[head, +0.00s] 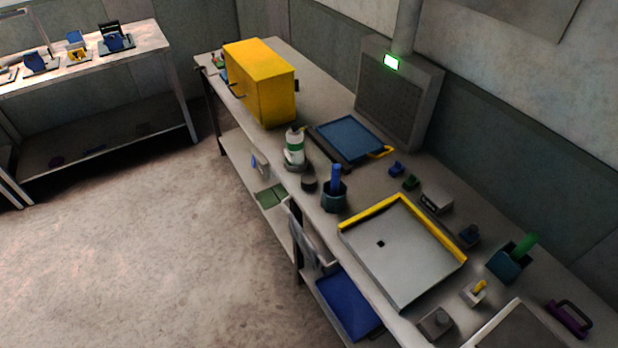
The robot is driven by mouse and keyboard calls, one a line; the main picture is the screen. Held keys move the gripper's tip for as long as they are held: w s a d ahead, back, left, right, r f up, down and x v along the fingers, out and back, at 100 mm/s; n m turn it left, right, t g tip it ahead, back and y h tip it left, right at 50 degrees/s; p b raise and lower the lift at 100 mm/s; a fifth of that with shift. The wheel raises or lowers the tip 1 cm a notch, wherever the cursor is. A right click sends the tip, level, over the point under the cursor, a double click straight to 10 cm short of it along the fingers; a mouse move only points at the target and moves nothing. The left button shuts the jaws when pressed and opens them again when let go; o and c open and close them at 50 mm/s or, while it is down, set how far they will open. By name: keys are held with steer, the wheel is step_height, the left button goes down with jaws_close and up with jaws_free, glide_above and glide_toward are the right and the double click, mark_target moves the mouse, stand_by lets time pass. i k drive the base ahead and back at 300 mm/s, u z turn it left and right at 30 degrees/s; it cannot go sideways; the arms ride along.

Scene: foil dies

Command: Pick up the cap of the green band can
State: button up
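A white can with a green band (295,155) stands upright near the front edge of the long bench, just in front of the yellow cabinet. A greyish top (293,131) shows on its upper end; it is too small to tell whether this is a separate cap. A small dark round piece (309,184) lies on the bench just right of the can's foot; I cannot tell what it is. My gripper is not in view.
A yellow cabinet (262,85) stands behind the can. A blue tray (350,138) is to its right. A dark pot with a blue handle (334,199) stands nearby, then a large yellow-edged tray (405,265). The floor (150,250) left of the bench is clear.

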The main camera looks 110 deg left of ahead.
mark_target(308, 180)
steer(key=u, duration=0.05)
steer(key=k, duration=2.75)
steer(key=u, duration=1.35)
steer(key=i, duration=0.3)
steer(key=u, duration=0.3)
